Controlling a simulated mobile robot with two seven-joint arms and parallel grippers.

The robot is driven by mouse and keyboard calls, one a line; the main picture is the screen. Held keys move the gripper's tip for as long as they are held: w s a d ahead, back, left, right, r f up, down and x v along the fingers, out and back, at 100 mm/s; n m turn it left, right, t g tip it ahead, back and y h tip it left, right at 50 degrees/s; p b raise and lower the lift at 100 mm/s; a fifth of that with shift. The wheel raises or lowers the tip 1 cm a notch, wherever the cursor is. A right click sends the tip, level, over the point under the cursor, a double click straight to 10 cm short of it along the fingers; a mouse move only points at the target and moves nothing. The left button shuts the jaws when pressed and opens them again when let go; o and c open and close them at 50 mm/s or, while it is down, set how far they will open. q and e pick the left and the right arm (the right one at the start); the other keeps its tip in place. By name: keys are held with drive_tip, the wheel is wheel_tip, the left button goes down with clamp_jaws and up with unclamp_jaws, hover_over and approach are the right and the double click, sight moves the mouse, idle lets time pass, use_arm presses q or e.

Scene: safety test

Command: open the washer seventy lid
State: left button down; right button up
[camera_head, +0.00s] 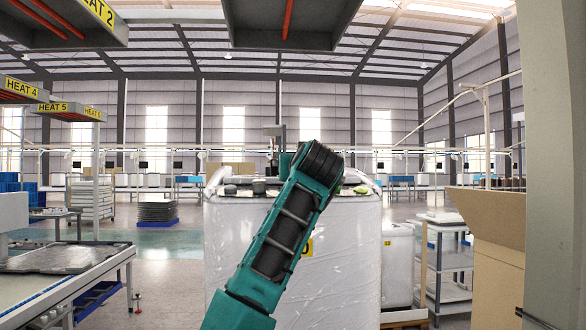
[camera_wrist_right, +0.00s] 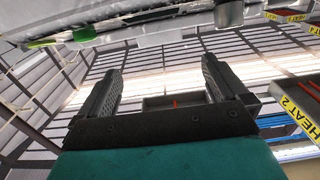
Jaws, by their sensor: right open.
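A large white washer (camera_head: 350,240) wrapped in clear plastic stands upright straight ahead in the head view. A yellow label (camera_head: 306,248) on its front is mostly hidden by my teal arm, so its full number is unreadable. Small dark and green items (camera_head: 361,189) show at its top edge. In the right wrist view, my right gripper (camera_wrist_right: 160,66) has its two dark fingers apart with nothing between them. A whitish surface with a green piece (camera_wrist_right: 78,36) and a grey metal part (camera_wrist_right: 229,14) lies beyond the fingertips. Contact is not visible. My left gripper is not in view.
A smaller white wrapped unit (camera_head: 397,255) stands right of the washer. A metal rack (camera_head: 447,262) and a cardboard box (camera_head: 486,225) are farther right. A work table (camera_head: 75,275) is at the left. Grey heater hoods (camera_head: 290,35) hang overhead.

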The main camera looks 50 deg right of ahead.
drive_tip(key=p+x, duration=0.2)
drive_tip(key=x, duration=0.8)
drive_tip(key=shift+w+d, duration=0.1)
drive_tip(key=shift+d, duration=0.05)
drive_tip(key=c, duration=1.3)
wheel_tip(320, 180, up, 4)
drive_tip(key=shift+d+f+p, duration=0.1)
drive_tip(key=shift+p, duration=0.7)
drive_tip(key=shift+w+d+r, duration=0.45)
drive_tip(key=shift+w+r, duration=0.1)
drive_tip(key=shift+r, duration=1.25)
drive_tip(key=shift+w+d+r, duration=0.4)
drive_tip(key=shift+w+r, duration=0.15)
drive_tip(key=shift+r, duration=1.25)
drive_tip(key=shift+w+d+r, duration=0.45)
drive_tip(key=shift+w+r, duration=0.1)
drive_tip(key=shift+r, duration=1.25)
